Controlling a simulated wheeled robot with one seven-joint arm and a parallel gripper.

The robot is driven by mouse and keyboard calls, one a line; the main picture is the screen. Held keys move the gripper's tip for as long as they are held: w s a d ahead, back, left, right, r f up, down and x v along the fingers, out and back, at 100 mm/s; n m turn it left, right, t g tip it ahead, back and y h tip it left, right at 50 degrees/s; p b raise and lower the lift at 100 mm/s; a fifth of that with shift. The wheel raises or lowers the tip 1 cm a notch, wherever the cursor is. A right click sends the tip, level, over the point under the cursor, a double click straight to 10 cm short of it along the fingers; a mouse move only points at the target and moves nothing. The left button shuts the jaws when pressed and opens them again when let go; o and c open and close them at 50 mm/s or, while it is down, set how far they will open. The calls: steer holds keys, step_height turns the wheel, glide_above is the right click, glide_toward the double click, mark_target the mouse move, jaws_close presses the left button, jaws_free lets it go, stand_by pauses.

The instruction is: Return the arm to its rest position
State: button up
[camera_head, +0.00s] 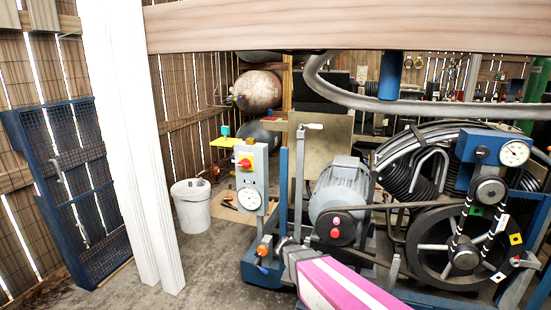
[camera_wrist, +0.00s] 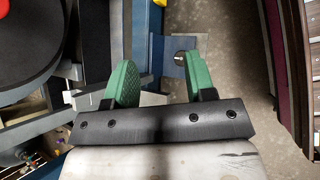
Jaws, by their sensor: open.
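My gripper (camera_wrist: 162,80) shows in the wrist view with its two green finger pads well apart and nothing between them. Beyond the pads are a blue metal plate and concrete floor. In the head view, my pink-and-white arm reaches in from the bottom middle toward the compressor's front; the gripper's fingers cannot be made out there. The air compressor (camera_head: 345,190) stands at the right, with a grey motor, a large belt wheel (camera_head: 462,245) and a pressure gauge (camera_head: 514,153). I cannot tell whether the gripper touches the frame.
A grey control box (camera_head: 251,178) with a red knob and dial stands left of the motor. A white bucket (camera_head: 191,205) is on the floor behind. A white post (camera_head: 130,150) and a wooden beam (camera_head: 350,25) cross the near view. Some floor is clear at left.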

steer(key=s+d+r+m+g+y, duration=0.2)
steer(key=s+r+m+y, duration=0.6)
steer(key=s+m, duration=0.4)
steer(key=shift+d+r+m+y, duration=0.4)
steer(key=shift+d+r+m, duration=0.3)
steer(key=shift+m, duration=0.8)
steer(key=shift+s, duration=0.1)
